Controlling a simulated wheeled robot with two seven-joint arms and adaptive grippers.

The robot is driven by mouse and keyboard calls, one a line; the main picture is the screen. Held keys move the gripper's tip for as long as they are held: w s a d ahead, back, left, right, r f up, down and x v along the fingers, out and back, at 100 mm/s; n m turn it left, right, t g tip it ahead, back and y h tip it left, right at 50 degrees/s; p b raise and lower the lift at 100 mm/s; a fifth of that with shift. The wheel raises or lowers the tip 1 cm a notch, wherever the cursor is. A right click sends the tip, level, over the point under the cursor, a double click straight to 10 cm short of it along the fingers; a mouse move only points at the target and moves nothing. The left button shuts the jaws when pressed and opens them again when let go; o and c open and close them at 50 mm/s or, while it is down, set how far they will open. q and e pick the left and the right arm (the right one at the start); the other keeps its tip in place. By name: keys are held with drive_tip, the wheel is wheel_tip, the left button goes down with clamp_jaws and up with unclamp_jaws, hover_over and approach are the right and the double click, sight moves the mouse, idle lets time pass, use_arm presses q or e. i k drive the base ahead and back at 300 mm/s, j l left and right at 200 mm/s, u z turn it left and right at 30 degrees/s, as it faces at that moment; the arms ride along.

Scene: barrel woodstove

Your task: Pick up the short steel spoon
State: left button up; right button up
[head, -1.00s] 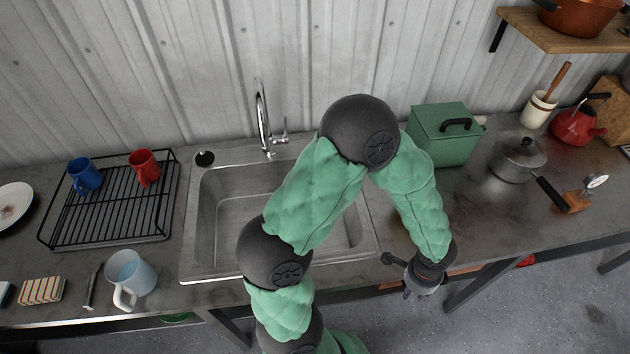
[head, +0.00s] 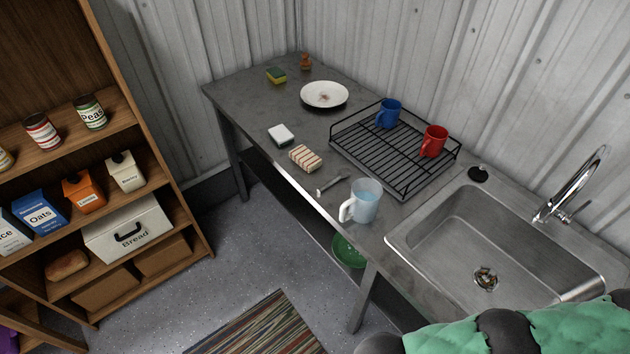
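A short steel spoon (head: 331,182) lies on the grey counter near its front edge, in the middle of the head view. It is between a striped folded cloth (head: 305,158) on its left and a pale blue pitcher with a white handle (head: 363,200) on its right. It looks apart from both. Neither gripper shows in the head view now. Only part of my green-covered arm shows at the bottom right, over the sink's front side.
A dish rack (head: 385,165) with a blue mug (head: 389,113) and a red mug (head: 433,141) stands behind the spoon. The sink (head: 470,215) is to the right. A plate (head: 324,94) and sponges are further left. A pantry shelf (head: 140,110) stands across open floor.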

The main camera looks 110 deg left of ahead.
sight(345, 172)
drive_tip(key=l+u, duration=0.15)
drive_tip(key=u, duration=1.95)
drive_tip(key=k+j, duration=0.05)
drive_tip(key=j, duration=0.05)
